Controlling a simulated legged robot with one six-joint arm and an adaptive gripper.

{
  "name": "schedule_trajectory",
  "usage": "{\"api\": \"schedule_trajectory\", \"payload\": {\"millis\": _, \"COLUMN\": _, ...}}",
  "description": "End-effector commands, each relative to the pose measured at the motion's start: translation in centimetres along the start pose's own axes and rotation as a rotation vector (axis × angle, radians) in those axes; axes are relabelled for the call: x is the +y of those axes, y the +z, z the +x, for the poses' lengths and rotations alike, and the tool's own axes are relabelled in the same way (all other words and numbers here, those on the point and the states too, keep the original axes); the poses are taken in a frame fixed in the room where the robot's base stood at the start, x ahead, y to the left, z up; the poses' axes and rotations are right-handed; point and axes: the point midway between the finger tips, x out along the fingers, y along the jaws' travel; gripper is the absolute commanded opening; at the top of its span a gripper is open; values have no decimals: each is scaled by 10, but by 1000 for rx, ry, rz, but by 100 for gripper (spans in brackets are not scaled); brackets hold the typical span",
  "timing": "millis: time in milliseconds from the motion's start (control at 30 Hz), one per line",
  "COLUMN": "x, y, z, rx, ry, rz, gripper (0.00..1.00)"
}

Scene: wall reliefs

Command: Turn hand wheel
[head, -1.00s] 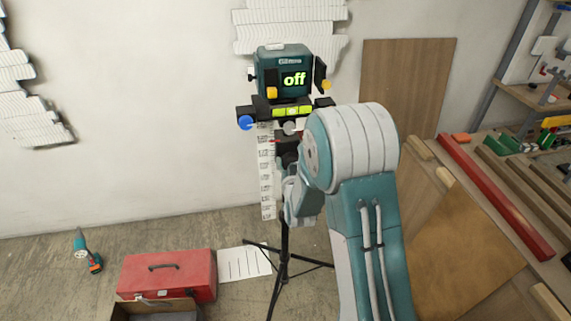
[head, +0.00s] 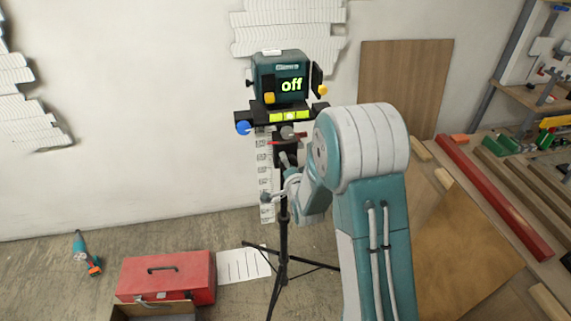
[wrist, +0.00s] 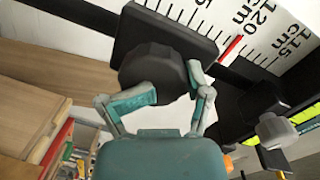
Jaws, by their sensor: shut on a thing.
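The dark, faceted hand wheel (wrist: 155,72) is in the middle of the wrist view, in front of a black plate. My gripper (wrist: 172,82) is shut on it, one jointed finger on each side. In the head view my gripper (head: 277,178) is at the tripod post, below the level device. The wheel cannot be made out clearly there. The teal device (head: 280,75) reads "off" and sits on a black bar with a yellow-green bubble level (head: 290,116). A ruler strip (head: 265,175) hangs behind the post; in the wrist view its scale (wrist: 245,25) shows 120 and 115 cm with a red pointer.
Blue (head: 243,127) and grey (head: 288,132) knobs are close above my gripper. The tripod legs (head: 283,270) spread on the floor. A red toolbox (head: 165,275) and a drill (head: 85,255) lie left.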

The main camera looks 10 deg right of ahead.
Motion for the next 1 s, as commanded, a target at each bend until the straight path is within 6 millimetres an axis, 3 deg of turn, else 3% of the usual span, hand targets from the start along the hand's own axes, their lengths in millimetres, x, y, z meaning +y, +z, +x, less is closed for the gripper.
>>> {"api": "schedule_trajectory", "payload": {"millis": 33, "x": 14, "y": 1, "z": -4, "rx": -5, "ry": 35, "rz": 48, "gripper": 15}}
{"api": "schedule_trajectory", "payload": {"millis": 600, "x": 12, "y": 4, "z": -4, "rx": -42, "ry": 1, "rz": 536, "gripper": 11}}
{"api": "schedule_trajectory", "payload": {"millis": 1000, "x": 10, "y": 8, "z": -4, "rx": -62, "ry": -10, "rz": 698, "gripper": 10}}
